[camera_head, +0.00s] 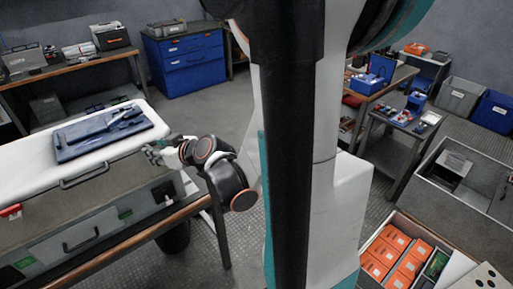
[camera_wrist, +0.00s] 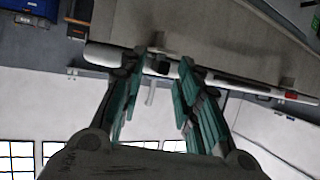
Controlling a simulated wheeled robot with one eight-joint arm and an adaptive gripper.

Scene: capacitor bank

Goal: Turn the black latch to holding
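The long case with a white top (camera_head: 60,150) lies on a bench at the left of the head view. A small dark part (camera_head: 163,192) on the right of its front may be the black latch, but its position is too small to read. My gripper (camera_head: 155,153) is beside the case's right end, near the top edge. In the wrist view, my gripper (camera_wrist: 163,62) is open, with its teal fingers apart. A small black block (camera_wrist: 158,67) shows between the fingertips, against the white edge (camera_wrist: 215,78); I cannot tell if the fingers touch it.
A dark blue folder-like item (camera_head: 100,135) lies on the white top. Handles (camera_head: 82,240) and a red part (camera_head: 10,210) are on the case. Blue drawers (camera_head: 187,60) stand behind. A crate of orange boxes (camera_head: 395,250) is at right. Floor (camera_head: 225,105) behind my arm is clear.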

